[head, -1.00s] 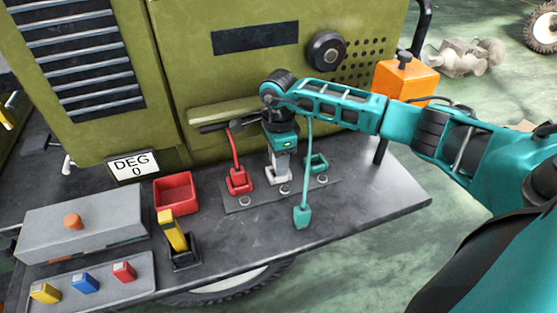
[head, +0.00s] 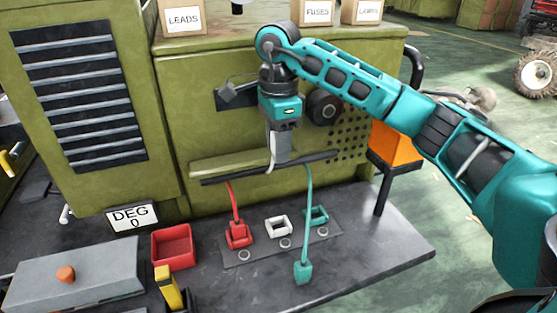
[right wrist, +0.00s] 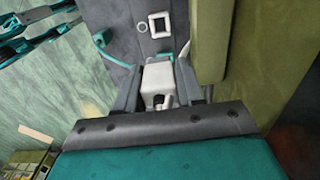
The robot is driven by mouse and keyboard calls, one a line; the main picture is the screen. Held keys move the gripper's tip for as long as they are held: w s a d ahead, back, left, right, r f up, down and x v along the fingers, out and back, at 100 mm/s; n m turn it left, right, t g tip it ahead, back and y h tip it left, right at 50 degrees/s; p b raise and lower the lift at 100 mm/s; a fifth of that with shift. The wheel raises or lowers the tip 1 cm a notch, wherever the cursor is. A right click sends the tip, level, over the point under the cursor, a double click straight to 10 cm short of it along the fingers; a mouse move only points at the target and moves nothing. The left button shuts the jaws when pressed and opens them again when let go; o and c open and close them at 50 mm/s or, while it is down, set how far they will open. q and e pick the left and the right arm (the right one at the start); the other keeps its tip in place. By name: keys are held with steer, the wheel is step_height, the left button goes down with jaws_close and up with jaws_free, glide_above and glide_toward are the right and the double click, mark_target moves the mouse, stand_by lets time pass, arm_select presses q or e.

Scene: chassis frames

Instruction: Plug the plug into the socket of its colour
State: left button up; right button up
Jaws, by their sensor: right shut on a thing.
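My right gripper (head: 279,152) is shut on a white plug (right wrist: 157,84) and holds it raised in front of the green cabinet. In the head view the fingers mostly hide this plug; a white cable shows beside them. Below is the empty white socket (head: 278,226), which also shows in the right wrist view (right wrist: 160,24). To its right is the empty teal socket (head: 316,214). A teal plug (head: 303,272) on a teal cable lies in front of the sockets. A red plug with its cable is at the red socket (head: 238,235), apparently seated. My left gripper is not in view.
A dark bar (head: 265,168) and a green ledge run across the cabinet close to the right gripper. The deck right of the sockets is clear.

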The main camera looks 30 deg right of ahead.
steer(key=shift+f+n, duration=0.45)
steer(key=shift+n, duration=0.45)
step_height(320, 180, down, 11)
steer(key=n+b, duration=0.1)
steer(key=n, duration=1.5)
steer(key=shift+b, duration=0.35)
